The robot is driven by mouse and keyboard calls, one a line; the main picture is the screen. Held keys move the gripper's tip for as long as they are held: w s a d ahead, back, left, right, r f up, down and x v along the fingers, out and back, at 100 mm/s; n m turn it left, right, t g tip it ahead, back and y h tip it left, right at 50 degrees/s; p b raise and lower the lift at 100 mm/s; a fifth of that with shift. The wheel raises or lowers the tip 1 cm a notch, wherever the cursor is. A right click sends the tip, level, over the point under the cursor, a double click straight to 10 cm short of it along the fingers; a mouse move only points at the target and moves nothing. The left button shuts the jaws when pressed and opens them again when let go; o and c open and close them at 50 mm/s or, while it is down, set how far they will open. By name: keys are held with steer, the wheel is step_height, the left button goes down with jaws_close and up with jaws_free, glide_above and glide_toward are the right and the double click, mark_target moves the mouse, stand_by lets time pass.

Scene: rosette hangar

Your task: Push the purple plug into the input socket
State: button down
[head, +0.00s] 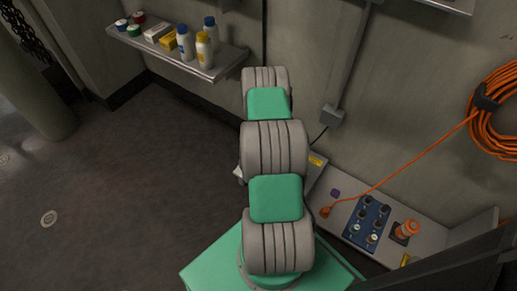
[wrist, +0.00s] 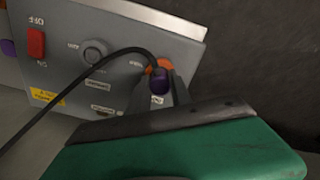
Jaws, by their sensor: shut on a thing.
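Just behind the plug is an orange ring or collar (wrist: 160,66) on the grey panel (wrist: 120,20). It may be the input socket; its label is partly covered and too blurred to read. I cannot tell whether the plug touches it or is inside it. In the head view my arm hides the gripper, the plug and most of the panel.
The panel carries a red switch (wrist: 36,43), a round grey knob (wrist: 95,52) and a yellow label (wrist: 47,97). On the bench (head: 345,185) are a blue block with several sockets (head: 367,223) and an orange-capped item (head: 405,230). An orange cable (head: 420,155) crosses above the bench.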

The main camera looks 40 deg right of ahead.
steer(key=c, duration=1.1)
jaws_free()
step_height(320, 180, up, 8)
steer(key=shift+f+p, duration=0.1)
steer(key=shift+p, duration=1.15)
